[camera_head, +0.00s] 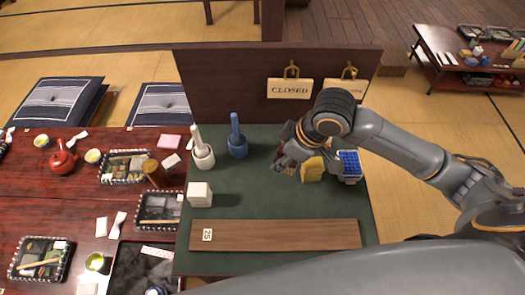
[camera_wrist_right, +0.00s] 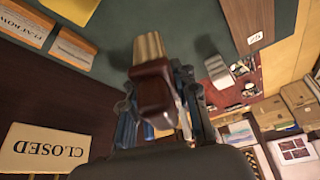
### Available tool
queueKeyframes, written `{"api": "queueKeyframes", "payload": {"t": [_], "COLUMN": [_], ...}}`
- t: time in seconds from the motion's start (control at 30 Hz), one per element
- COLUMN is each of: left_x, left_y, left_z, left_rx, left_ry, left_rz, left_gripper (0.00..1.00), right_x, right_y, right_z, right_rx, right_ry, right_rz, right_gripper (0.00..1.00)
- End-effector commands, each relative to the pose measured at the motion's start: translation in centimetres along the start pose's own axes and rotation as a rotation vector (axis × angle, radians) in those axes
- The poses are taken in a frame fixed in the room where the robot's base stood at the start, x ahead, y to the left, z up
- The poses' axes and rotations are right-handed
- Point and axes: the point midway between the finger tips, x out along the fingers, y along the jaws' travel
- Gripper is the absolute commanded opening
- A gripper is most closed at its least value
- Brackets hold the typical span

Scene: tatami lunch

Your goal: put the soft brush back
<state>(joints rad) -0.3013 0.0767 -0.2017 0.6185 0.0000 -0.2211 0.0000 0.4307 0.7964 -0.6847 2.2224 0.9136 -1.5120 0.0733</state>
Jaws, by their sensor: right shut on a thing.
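My right gripper (camera_head: 287,162) is over the green board (camera_head: 270,200), right of its middle, and shut on the soft brush. In the right wrist view the fingers (camera_wrist_right: 160,108) close around the brush (camera_wrist_right: 152,88), which has a dark red-brown body and a tan, ribbed end pointing away from the wrist. In the head view the gripper hides most of the brush. A white holder (camera_head: 203,160) with a white handle upright in it and a blue holder (camera_head: 238,150) with a blue handle stand left of the gripper. My left gripper is not in view.
A yellow item (camera_head: 313,169) and a blue gridded item (camera_head: 349,166) sit close right of the gripper. A white block (camera_head: 199,194) and long wooden plank (camera_head: 275,234) lie nearer. A brown back panel carries a CLOSED sign (camera_head: 290,88). The board's middle is clear.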

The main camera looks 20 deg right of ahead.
Motion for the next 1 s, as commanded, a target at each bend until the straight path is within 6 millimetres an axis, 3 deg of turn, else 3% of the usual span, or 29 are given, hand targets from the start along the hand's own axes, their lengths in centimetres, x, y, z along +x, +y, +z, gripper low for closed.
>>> {"api": "queueKeyframes", "payload": {"t": [0.23,0.5,0.77,1.0], "left_x": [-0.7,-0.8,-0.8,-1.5], "left_y": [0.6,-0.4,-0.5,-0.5], "left_z": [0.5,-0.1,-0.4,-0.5], "left_rx": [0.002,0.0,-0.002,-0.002], "left_ry": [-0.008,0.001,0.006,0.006], "left_rz": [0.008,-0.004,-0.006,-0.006], "left_gripper": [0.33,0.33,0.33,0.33], "right_x": [3.8,9.1,11.1,13.5], "right_y": [4.1,6.7,7.7,7.6], "right_z": [-3.1,-3.8,-4.1,-3.0], "right_rx": [0.003,0.002,0.0,0.0], "right_ry": [0.002,0.0,0.001,0.001], "right_rz": [-0.001,0.0,0.0,0.001], "right_gripper": [0.03,0.03,0.03,0.03]}}
